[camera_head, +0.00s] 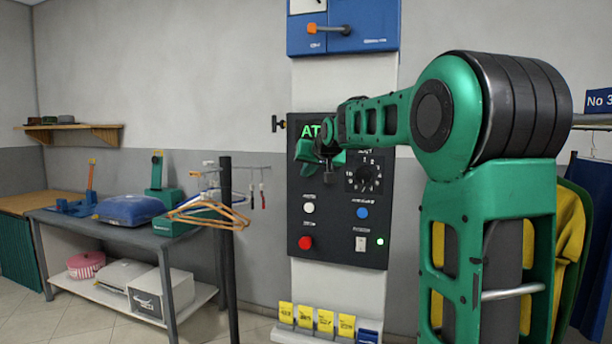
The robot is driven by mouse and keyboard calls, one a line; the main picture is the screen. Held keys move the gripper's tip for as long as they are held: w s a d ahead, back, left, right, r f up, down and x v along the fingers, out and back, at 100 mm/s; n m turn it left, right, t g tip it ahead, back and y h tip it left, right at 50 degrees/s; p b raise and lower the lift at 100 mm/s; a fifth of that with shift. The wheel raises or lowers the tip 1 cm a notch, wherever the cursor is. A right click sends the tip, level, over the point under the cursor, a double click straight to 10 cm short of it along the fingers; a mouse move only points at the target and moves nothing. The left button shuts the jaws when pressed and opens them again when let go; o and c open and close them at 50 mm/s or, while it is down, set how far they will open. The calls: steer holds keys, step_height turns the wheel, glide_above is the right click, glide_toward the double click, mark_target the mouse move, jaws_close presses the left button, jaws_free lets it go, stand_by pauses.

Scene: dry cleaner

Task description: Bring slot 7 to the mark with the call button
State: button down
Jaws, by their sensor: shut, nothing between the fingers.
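A dark control panel (337,235) is fixed to a pale column. A numbered dial (368,178) sits at the upper right. My gripper (330,180) is shut and empty, in front of the panel's upper half. Slot 7 and its mark cannot be made out.
A blue box with an orange-tipped lever (325,28) is above the panel. Yellow tags (325,321) stand below it. Left are a post (227,250) with hangers (207,213) and a grey table (100,233). Yellow garments (568,240) hang behind my arm at right.

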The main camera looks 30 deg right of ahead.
steer(key=shift+d, duration=0.15)
steer(key=shift+w+d, duration=0.2)
steer(key=shift+d, duration=0.05)
steer(key=shift+w+d, duration=0.25)
steer(key=shift+d, duration=0.05)
stand_by(1.3)
steer(key=shift+s+a, duration=0.5)
steer(key=shift+a, duration=0.15)
steer(key=shift+s+a, duration=0.8)
steer(key=shift+a, duration=0.2)
steer(key=shift+s+a, duration=0.75)
steer(key=shift+a, duration=0.25)
